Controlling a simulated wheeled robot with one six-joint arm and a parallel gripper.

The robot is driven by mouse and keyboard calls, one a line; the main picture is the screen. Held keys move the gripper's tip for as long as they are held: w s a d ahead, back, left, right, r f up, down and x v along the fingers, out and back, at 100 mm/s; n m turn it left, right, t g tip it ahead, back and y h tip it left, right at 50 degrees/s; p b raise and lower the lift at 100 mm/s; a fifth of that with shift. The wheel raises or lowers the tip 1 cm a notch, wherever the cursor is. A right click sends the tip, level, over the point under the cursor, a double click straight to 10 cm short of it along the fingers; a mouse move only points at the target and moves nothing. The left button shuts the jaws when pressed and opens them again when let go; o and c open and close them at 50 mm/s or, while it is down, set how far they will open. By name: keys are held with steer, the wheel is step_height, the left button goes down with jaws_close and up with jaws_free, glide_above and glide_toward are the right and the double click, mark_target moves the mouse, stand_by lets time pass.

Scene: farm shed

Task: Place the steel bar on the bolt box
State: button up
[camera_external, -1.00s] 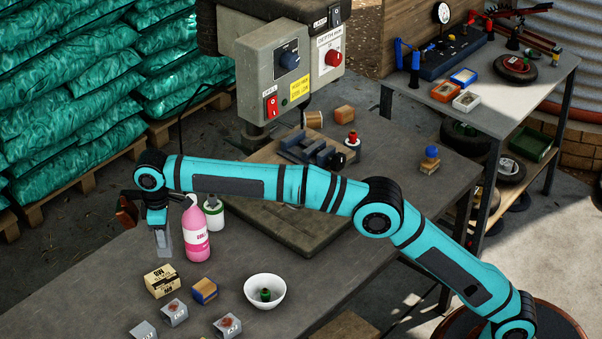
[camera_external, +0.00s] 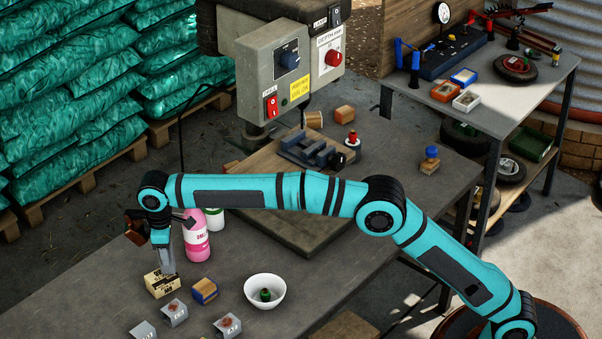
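The steel bar (camera_external: 167,261) is a light grey upright piece below my gripper (camera_external: 162,243). My gripper points down and appears shut on the bar's upper part; the fingers are small and partly hidden. The bolt box (camera_external: 163,286) is a small cream and black printed carton on the bench at the left. The bar's lower end overlaps the top of the box in this view. I cannot tell whether they touch.
A pink bottle (camera_external: 197,240) and a white bottle (camera_external: 215,217) stand just right of my gripper. The drill press (camera_external: 275,75) stands behind my arm.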

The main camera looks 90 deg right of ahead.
steer(key=o, duration=0.4)
steer(key=shift+o, duration=0.2)
step_height(320, 180, up, 12)
steer(key=shift+r, duration=0.15)
steer(key=shift+r, duration=0.1)
